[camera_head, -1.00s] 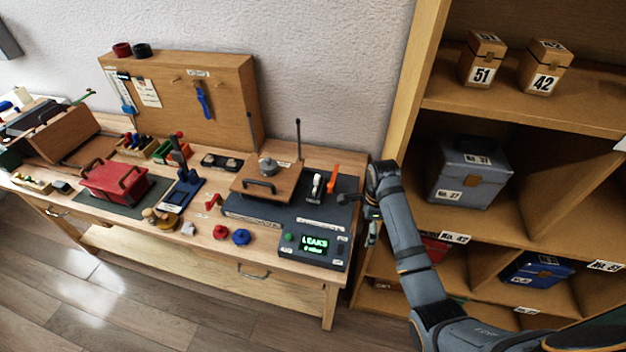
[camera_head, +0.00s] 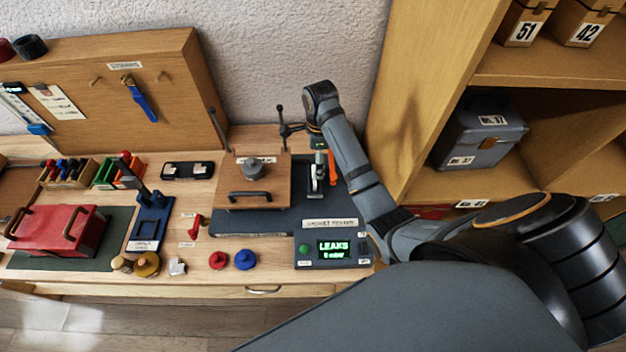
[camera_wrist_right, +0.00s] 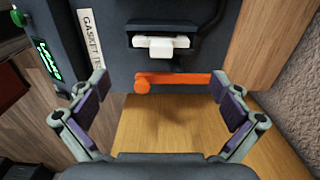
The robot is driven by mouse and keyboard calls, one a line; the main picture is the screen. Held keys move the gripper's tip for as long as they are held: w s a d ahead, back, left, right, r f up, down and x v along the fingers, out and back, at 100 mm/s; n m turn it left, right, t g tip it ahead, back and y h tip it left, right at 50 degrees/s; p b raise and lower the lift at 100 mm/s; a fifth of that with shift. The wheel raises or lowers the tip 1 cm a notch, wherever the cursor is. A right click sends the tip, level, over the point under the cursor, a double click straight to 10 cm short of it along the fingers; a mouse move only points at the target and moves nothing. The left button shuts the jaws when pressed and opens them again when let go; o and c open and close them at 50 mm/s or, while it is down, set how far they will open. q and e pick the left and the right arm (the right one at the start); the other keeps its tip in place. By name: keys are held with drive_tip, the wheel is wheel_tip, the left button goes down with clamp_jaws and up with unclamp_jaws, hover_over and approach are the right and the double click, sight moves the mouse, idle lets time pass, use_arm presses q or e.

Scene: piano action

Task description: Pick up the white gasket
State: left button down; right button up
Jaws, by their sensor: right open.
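In the wrist view my right gripper (camera_wrist_right: 160,88) is open and empty. Its purple-padded fingers are spread on either side of an orange lever (camera_wrist_right: 178,79), which appears beyond them. A white piece (camera_wrist_right: 160,45) sits in a dark bracket on the gasket tester, past the orange lever; I cannot tell whether it is the gasket. In the head view this white piece (camera_head: 316,176) is beside the orange lever (camera_head: 332,168), below my right wrist. Another small white piece (camera_head: 177,266) lies at the bench's front edge. My left gripper is not in view.
A shelf (camera_head: 425,95) stands close on the right.

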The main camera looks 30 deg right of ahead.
sight(314, 170)
drive_tip(key=shift+w+a+f+p, duration=0.1)
drive_tip(key=shift+w+f+p, duration=0.1)
drive_tip(key=shift+f, duration=0.4)
drive_tip(key=shift+w+f+p, duration=0.1)
drive_tip(key=shift+w+f, duration=0.1)
drive_tip(key=shift+f, duration=0.7)
drive_tip(key=shift+s+a+f+p, duration=0.1)
drive_tip(key=shift+a+f+p, duration=0.15)
drive_tip(key=shift+f+p, duration=0.3)
drive_tip(key=shift+s+a+f+p, duration=0.1)
drive_tip(key=shift+a+f+p, duration=0.1)
drive_tip(key=shift+f+p, duration=0.3)
wheel_tip(314, 170, down, 2)
drive_tip(key=shift+f, duration=0.2)
drive_tip(key=shift+w+d+f, duration=0.1)
drive_tip(key=shift+w+f, duration=0.05)
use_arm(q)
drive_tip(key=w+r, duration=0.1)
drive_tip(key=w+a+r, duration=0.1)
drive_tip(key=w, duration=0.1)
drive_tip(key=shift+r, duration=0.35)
use_arm(e)
drive_tip(key=c, duration=1.1)
